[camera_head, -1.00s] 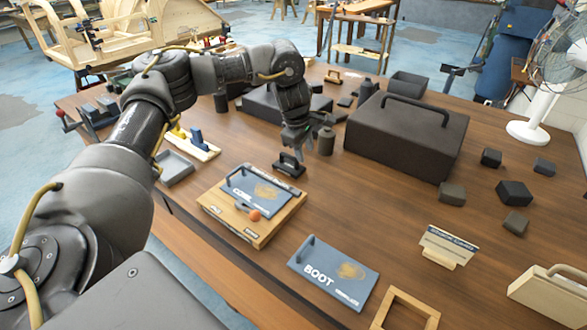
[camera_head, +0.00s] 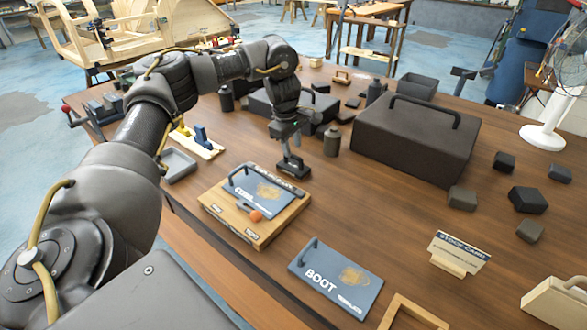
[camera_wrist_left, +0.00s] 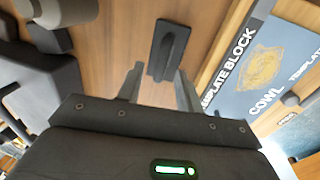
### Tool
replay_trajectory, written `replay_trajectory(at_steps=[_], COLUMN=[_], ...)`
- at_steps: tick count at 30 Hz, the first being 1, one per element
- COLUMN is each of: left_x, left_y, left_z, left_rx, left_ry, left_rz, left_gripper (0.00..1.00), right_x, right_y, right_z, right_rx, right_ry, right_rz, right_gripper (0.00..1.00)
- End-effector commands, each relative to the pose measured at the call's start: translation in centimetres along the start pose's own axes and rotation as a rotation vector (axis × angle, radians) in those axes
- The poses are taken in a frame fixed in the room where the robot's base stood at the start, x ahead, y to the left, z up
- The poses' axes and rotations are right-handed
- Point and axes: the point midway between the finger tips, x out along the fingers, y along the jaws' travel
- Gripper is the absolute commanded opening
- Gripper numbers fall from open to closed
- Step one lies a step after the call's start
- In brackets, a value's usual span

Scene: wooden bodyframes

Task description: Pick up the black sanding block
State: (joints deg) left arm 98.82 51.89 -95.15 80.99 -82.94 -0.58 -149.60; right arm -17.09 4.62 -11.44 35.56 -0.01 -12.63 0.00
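The black sanding block (camera_head: 293,170) lies flat on the wooden table, just behind the wooden template block with the blue COWL plate. It has a raised handle along its top. My left gripper (camera_head: 289,155) points down just above it, and its fingers partly cover the block in the head view. In the left wrist view the sanding block (camera_wrist_left: 168,51) lies just beyond the two fingertips (camera_wrist_left: 161,70), which are spread apart with nothing between them. I cannot tell the exact height gap. My right gripper is not in view.
The COWL template block (camera_head: 255,205) stands close in front, and a dark cylinder (camera_head: 331,141) stands close to the right. A large black case (camera_head: 415,135) is further right. A blue BOOT plate (camera_head: 335,278) lies toward the front.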

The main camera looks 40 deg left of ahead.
Motion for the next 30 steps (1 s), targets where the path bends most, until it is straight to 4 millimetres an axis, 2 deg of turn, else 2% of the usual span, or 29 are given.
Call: replay_trajectory(at_steps=[4,12,20,22,29,30], left_x=[1.0,4.7,5.2,5.2,5.2,5.2], left_y=[-0.1,-0.2,-0.2,-0.2,-0.2,-0.2], left_z=[0.1,0.0,0.0,0.0,0.0,0.0], left_rx=[0.002,-0.001,0.0,0.0,0.0,0.0], left_ry=[0.001,0.0,0.0,0.0,0.0,0.0], left_rz=[-0.004,-0.002,0.0,0.0,0.0,0.0], left_gripper=[0.36,0.36,0.36,0.31,0.0,0.0], right_x=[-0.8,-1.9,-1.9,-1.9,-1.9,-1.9], right_y=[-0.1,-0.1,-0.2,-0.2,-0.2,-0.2], right_z=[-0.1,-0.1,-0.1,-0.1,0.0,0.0], right_rx=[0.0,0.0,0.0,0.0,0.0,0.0], right_ry=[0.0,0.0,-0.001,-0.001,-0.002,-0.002], right_rz=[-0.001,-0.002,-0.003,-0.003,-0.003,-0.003], right_gripper=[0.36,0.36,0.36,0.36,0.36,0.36])
